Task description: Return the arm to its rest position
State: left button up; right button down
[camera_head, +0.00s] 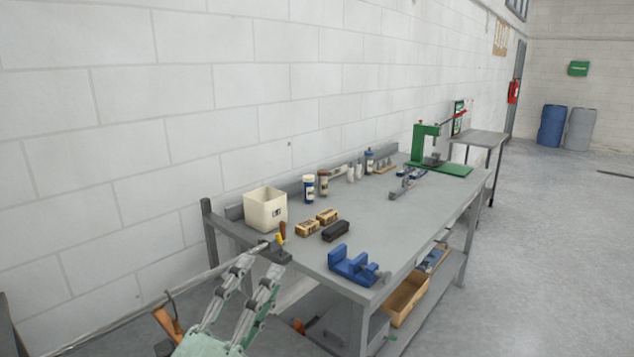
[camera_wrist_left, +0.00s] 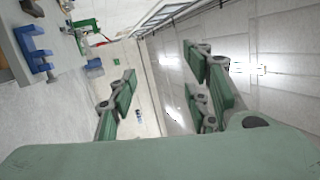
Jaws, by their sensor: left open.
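My left gripper (camera_head: 262,268) shows at the bottom of the head view, in front of the near left corner of the workbench (camera_head: 400,222). Its green-grey fingers are spread apart with nothing between them. In the left wrist view the open fingers (camera_wrist_left: 165,92) also show, empty, with the room and ceiling behind them. My right gripper is in neither view.
The bench holds a white bin (camera_head: 265,209), a blue vise (camera_head: 352,266), a black object (camera_head: 336,231), small boxes (camera_head: 308,228), bottles (camera_head: 308,188) and a green press (camera_head: 428,146). A wooden crate (camera_head: 408,298) sits on the lower shelf. The floor (camera_head: 560,240) at right is clear.

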pick_arm(q)
jog(key=s+a+f+n+g+y, duration=0.25)
jog(key=a+f+n, duration=0.2)
jog(key=f, duration=0.25)
jog(key=s+a+f+n+g+y, duration=0.1)
jog(key=a+f+n+g+y, duration=0.2)
jog(key=f+n, duration=0.4)
jog(key=s+a+f+n+g+y, duration=0.1)
jog(key=a+f+n+g+y, duration=0.1)
jog(key=a+f+n+y, duration=0.45)
jog(key=s+d+f+n+g+h, duration=0.1)
jog(key=s+f+n+g, duration=0.1)
jog(key=s+f+g, duration=0.5)
jog(key=s+d+f+n+g+h, duration=0.1)
jog(key=s+f+g, duration=0.1)
jog(key=s+f, duration=0.95)
jog(key=s+f+g, duration=0.2)
jog(key=s+f, duration=0.1)
jog(key=f, duration=2)
jog(key=s+a+f, duration=0.3)
jog(key=s+f, duration=1.4)
jog(key=shift+s+f+g, duration=0.15)
jog(key=shift+s+g, duration=0.25)
jog(key=shift+g, duration=0.05)
